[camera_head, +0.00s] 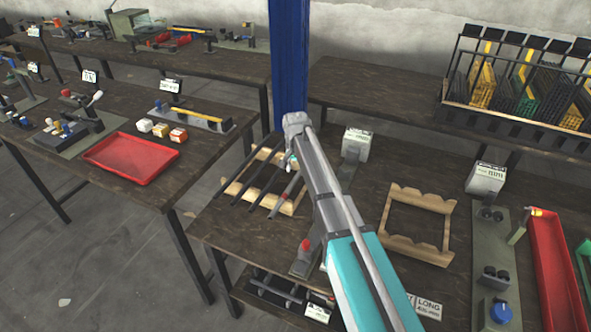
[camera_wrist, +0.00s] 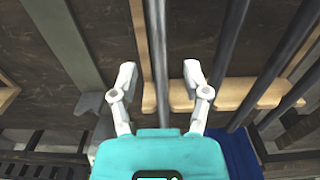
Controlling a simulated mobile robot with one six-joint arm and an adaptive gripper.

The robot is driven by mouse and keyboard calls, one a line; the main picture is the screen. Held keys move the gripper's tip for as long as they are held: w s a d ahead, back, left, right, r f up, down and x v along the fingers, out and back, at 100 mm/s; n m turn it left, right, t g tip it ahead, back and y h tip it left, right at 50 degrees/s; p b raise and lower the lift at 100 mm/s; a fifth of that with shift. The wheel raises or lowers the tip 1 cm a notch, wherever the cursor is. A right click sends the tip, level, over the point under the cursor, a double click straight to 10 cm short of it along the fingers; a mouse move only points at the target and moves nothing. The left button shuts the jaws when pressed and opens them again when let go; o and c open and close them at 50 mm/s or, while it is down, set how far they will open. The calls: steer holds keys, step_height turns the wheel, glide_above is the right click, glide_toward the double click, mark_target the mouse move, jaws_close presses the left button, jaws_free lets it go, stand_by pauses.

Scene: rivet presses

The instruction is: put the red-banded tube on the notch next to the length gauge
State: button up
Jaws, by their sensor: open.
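A grey tube with a red band (camera_head: 285,196) lies across the wooden notched rack (camera_head: 232,188), at the right of several dark tubes. My gripper (camera_head: 291,160) is over the rack's far part, partly hidden by my arm. In the wrist view my gripper (camera_wrist: 158,78) is open, with a grey tube (camera_wrist: 157,35) running between its fingers; no red band shows there. The notched rail (camera_wrist: 240,88) shows beyond it. A grey plate device with a red knob (camera_head: 305,244) and a labelled box (camera_head: 356,144), probably the length gauge, stands right of the rack, partly hidden by my arm.
An empty notched wooden frame (camera_head: 449,210) stands to the right. Beyond it are a green-grey fixture (camera_head: 489,238) and a red tray (camera_head: 556,270). A blue column (camera_head: 290,60) rises behind my gripper. LONG sign (camera_head: 428,307) stands at the front.

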mark_target(296, 177)
step_height(296, 177, up, 9)
steer(key=p, duration=0.8)
stand_by(0.9)
steer(key=s+d+n, duration=0.4)
steer(key=s+d, duration=1.8)
steer(key=s, duration=0.4)
steer(key=shift+d, duration=0.4)
